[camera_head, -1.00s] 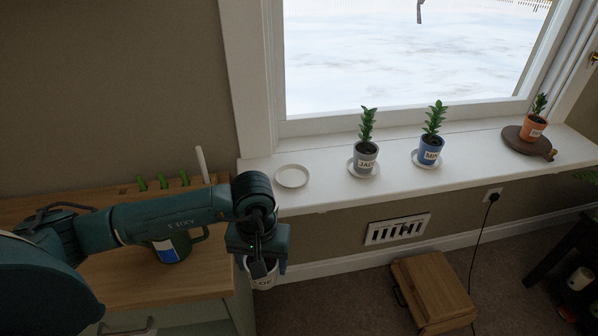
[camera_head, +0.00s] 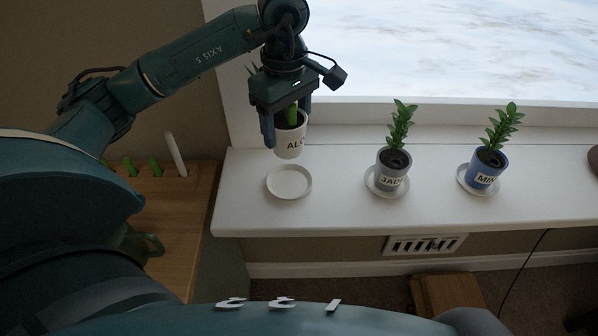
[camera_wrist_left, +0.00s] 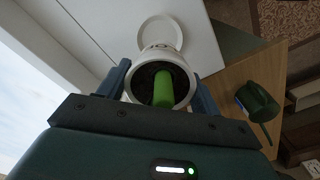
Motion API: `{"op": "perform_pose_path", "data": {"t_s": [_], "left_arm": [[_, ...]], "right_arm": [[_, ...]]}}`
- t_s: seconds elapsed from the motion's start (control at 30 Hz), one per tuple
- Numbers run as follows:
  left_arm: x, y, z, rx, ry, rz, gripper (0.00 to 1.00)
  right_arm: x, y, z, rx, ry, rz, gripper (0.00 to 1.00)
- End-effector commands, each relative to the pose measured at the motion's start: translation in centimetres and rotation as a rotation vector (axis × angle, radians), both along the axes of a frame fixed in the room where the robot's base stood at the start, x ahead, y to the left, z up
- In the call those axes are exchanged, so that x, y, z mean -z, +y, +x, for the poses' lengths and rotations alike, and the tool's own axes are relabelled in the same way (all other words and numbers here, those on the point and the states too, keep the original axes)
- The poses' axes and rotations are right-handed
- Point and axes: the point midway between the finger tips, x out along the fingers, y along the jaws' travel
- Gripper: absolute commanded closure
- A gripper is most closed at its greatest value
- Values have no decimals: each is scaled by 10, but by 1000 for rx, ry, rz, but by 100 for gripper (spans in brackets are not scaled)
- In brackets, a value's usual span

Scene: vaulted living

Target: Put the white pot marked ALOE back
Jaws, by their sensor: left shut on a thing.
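The white pot marked ALOE (camera_head: 290,143) hangs in my left gripper (camera_head: 289,124), above the windowsill and slightly behind the empty white saucer (camera_head: 289,182). My left gripper is shut on the pot, with a finger on each side. In the left wrist view the pot (camera_wrist_left: 163,94) shows dark soil and a green stem between the fingers, and the saucer (camera_wrist_left: 160,31) lies beyond it. The pot looks upright. Its gap above the sill is hard to judge. My right gripper is not in view.
On the sill (camera_head: 335,205), a grey pot marked JADE (camera_head: 392,171) and a blue pot marked MINT (camera_head: 484,170) stand on saucers to the right. The window is behind.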

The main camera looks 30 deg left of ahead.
Motion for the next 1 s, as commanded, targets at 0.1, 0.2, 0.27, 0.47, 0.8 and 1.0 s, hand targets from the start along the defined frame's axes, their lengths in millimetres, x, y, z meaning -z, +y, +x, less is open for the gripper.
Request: {"op": "perform_pose_path", "data": {"t_s": [0.1,0.2,0.27,0.47,0.8,1.0], "left_arm": [[12,1,-1,-12,4,-1,69],[31,1,-1,-12,5,-1,69],[42,1,-1,-12,4,-1,69],[62,1,0,-11,1,-2,69],[98,0,0,-9,-1,-1,69],[98,0,0,-9,-2,-1,69]], "right_arm": [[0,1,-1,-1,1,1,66],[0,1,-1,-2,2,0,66],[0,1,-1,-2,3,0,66],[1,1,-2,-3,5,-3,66],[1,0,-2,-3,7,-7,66],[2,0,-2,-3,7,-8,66]]}}
